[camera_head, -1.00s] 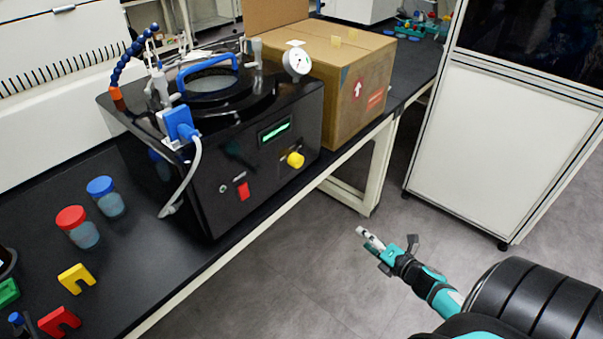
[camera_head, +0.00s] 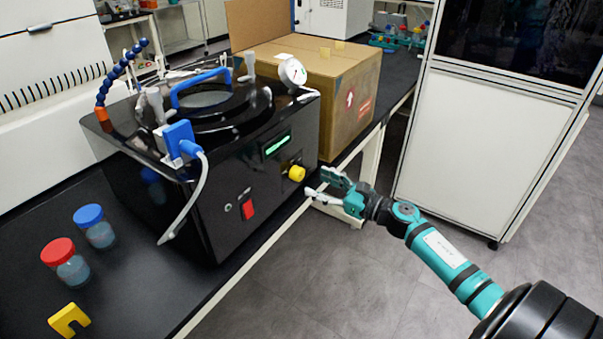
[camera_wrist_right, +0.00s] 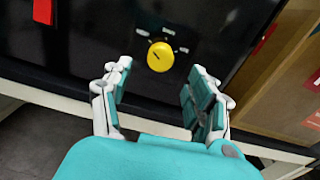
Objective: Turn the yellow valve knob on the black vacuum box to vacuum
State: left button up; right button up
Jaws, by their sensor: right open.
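The black vacuum box (camera_head: 215,205) stands on the black bench. Its yellow valve knob (camera_head: 296,173) is on the front face, right of the red switch and below the green display. In the right wrist view the yellow knob (camera_wrist_right: 160,57) has a dark pointer line and white marks around its upper side. My right gripper (camera_head: 322,187) is open and empty, just in front of the knob and slightly right of it. In the right wrist view its fingers (camera_wrist_right: 158,92) are spread, with the knob beyond and between them, apart from both. My left gripper is not in view.
A cardboard box (camera_head: 335,95) stands right of the vacuum box. A red-capped jar (camera_head: 68,262), a blue-capped jar (camera_head: 95,225) and a yellow block (camera_head: 68,319) are on the bench at left. A white cabinet (camera_head: 480,150) stands at right. Open floor lies in front.

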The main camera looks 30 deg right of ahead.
aim_at(302, 176)
jog(key=p+x, duration=0.1)
jog(key=x, duration=0.5)
jog(key=shift+w, duration=0.1)
jog(key=c, duration=1.1)
